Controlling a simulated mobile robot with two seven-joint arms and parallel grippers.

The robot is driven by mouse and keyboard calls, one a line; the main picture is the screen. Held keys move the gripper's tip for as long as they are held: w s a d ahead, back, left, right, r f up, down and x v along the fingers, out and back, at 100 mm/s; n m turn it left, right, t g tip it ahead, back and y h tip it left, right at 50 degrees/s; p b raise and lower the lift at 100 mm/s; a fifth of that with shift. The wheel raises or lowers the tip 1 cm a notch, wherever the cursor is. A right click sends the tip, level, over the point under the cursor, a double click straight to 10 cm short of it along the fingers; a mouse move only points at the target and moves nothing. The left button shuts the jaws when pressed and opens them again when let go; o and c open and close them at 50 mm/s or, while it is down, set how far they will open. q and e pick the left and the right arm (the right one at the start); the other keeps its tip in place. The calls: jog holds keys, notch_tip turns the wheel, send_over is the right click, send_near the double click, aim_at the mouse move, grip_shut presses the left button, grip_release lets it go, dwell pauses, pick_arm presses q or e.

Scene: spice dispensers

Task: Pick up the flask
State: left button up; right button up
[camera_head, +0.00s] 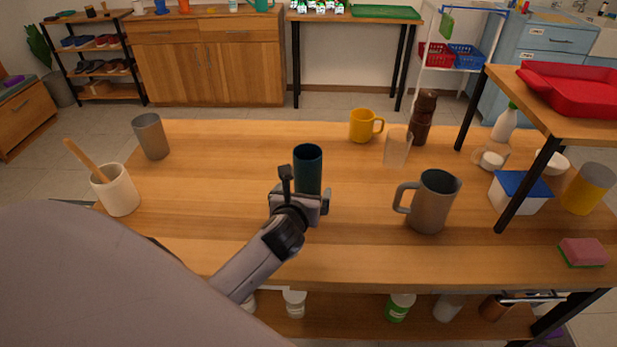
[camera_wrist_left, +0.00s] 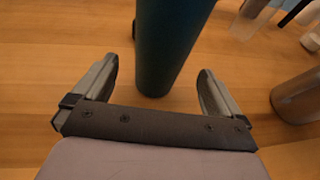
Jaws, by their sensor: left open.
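The flask (camera_head: 308,163) is a dark teal, upright cylinder standing on the wooden table (camera_head: 240,150), with its dark open top showing. My left gripper (camera_head: 309,198) is just in front of it in the head view and hides its lower part. In the left wrist view the flask (camera_wrist_left: 168,45) stands between and slightly beyond the two fingertips of my left gripper (camera_wrist_left: 158,77). The fingers are spread, with a gap to the flask on both sides. My right gripper is in neither view.
A grey pitcher (camera_head: 430,203) stands to the right, with a clear cup (camera_head: 397,148), a yellow mug (camera_head: 362,126) and a brown grinder (camera_head: 422,118) behind it. A grey tumbler (camera_head: 151,137) and a utensil crock (camera_head: 116,190) stand left.

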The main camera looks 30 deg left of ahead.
aim_at(305, 182)
pick_arm(q)
jog(key=shift+b+x, duration=0.35)
jog(key=shift+x, duration=2.5)
jog(key=shift+r, duration=0.1)
jog(key=c, duration=1.4)
jog(key=shift+o, duration=0.2)
jog(key=shift+r+p, duration=0.35)
jog(key=shift+r, duration=0.65)
notch_tip(305, 182, up, 18)
jog(key=p, duration=0.2)
jog(key=shift+f, duration=0.15)
